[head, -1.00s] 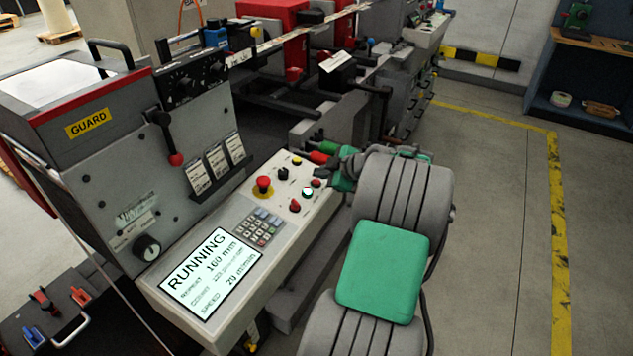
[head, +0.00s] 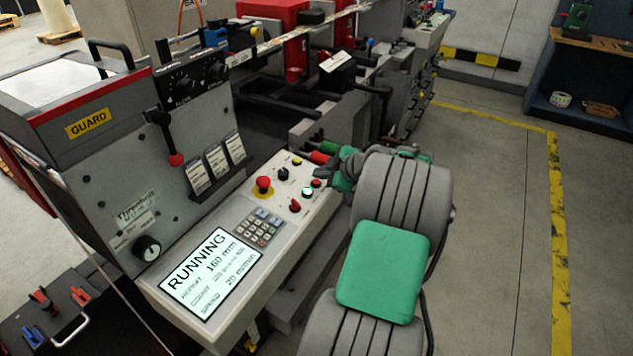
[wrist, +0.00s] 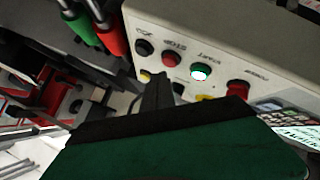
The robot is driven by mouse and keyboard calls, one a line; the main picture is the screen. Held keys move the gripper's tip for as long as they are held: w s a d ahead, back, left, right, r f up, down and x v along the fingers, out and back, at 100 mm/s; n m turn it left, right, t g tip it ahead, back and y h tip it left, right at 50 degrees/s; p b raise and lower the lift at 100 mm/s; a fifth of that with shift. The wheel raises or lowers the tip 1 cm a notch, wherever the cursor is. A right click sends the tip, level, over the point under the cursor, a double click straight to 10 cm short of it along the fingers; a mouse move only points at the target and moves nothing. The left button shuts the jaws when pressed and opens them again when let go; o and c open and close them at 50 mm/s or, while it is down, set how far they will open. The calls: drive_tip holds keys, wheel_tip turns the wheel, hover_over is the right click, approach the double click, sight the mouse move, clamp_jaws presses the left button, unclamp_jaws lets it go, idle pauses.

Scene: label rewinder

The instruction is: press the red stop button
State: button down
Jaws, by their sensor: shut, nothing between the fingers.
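The red stop button (head: 316,183) is a small round red button on the sloping control panel, beside a lit green button (head: 307,192). In the wrist view the stop button (wrist: 171,58) is in plain sight, with a label above it and the green button (wrist: 200,71) to its right. My gripper (wrist: 158,80) is shut and empty. Its dark fingers point at the panel's edge, just below the stop button in the wrist view, and appear apart from it. In the head view my gripper (head: 332,172) is beside the panel's right end, its fingertips hard to make out.
A red mushroom button (head: 263,184), a red knob (head: 295,205) and a keypad (head: 258,227) share the panel. The screen (head: 207,272) reads RUNNING. Red and green handles (wrist: 112,38) stand close to my gripper. Open floor lies to the right.

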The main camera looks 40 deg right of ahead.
drive_tip(key=shift+f, duration=0.15)
drive_tip(key=shift+f+b, duration=0.3)
drive_tip(key=shift+b, duration=0.55)
drive_tip(key=shift+w+a+f+b, duration=0.1)
drive_tip(key=shift+f+b, duration=0.4)
drive_tip(key=shift+b, duration=0.1)
idle(0.5)
idle(0.3)
drive_tip(key=shift+r, duration=0.9)
drive_tip(key=shift+r, duration=0.1)
drive_tip(key=r, duration=0.1)
drive_tip(key=r+p, duration=0.1)
drive_tip(key=r, duration=0.1)
drive_tip(key=s+r, duration=0.1)
drive_tip(key=shift+d+r+p, duration=0.2)
drive_tip(key=shift+r+p, duration=0.2)
